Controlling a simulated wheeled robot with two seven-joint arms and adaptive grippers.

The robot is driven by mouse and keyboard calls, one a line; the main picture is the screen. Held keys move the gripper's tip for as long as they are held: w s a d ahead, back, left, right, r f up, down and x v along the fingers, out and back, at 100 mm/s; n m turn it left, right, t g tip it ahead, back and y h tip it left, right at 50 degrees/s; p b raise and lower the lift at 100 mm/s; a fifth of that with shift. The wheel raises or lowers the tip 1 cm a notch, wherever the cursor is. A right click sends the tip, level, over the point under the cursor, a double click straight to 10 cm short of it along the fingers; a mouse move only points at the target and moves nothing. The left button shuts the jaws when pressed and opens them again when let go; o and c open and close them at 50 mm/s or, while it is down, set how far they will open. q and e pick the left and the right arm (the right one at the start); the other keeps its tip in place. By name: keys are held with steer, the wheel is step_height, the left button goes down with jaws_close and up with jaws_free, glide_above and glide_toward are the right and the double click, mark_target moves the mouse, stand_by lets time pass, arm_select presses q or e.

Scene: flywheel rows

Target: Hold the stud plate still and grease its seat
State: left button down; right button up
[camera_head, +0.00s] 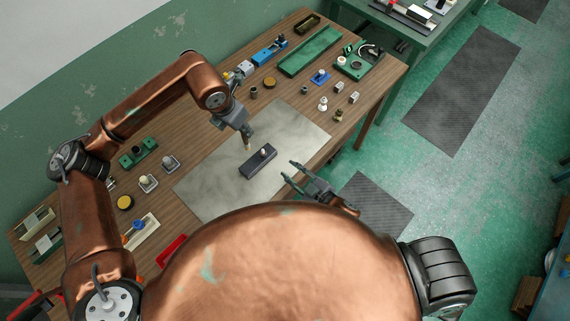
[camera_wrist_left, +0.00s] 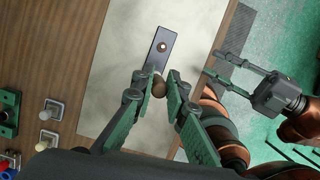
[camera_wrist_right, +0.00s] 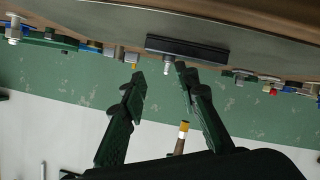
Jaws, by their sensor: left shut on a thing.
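The stud plate (camera_head: 256,164) is a dark oblong block with a small pale stud on top, lying on the grey mat. It also shows in the left wrist view (camera_wrist_left: 154,62) and, upside down, in the right wrist view (camera_wrist_right: 187,49). My left gripper (camera_head: 246,130) is shut on a brush and holds it above the mat, beside the plate. The brush shows a brown handle (camera_wrist_right: 179,146) and a yellowish tip in the right wrist view. My right gripper (camera_head: 288,173) is open and empty, its fingers pointing at the plate's right side, apart from it.
The grey mat (camera_head: 205,187) is mostly bare. Green and grey fixtures (camera_head: 138,152) stand at the left. A long green tray (camera_head: 310,51), a blue device (camera_head: 269,52) and several small parts stand at the back. A red tray (camera_head: 171,250) lies near the front.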

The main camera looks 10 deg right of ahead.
mark_target(264, 151)
steer(key=w+a+m, duration=0.1)
steer(key=w+a+r+m+y, duration=0.1)
steer(key=m, duration=0.1)
steer(key=shift+r+m+y, duration=0.15)
steer(key=shift+m+y, duration=0.15)
steer(key=shift+w+a, duration=0.2)
steer(key=shift+w, duration=0.3)
steer(key=x, duration=1.1)
steer(key=shift+a, duration=0.2)
steer(key=shift+c, duration=0.6)
jaws_close()
stand_by(0.3)
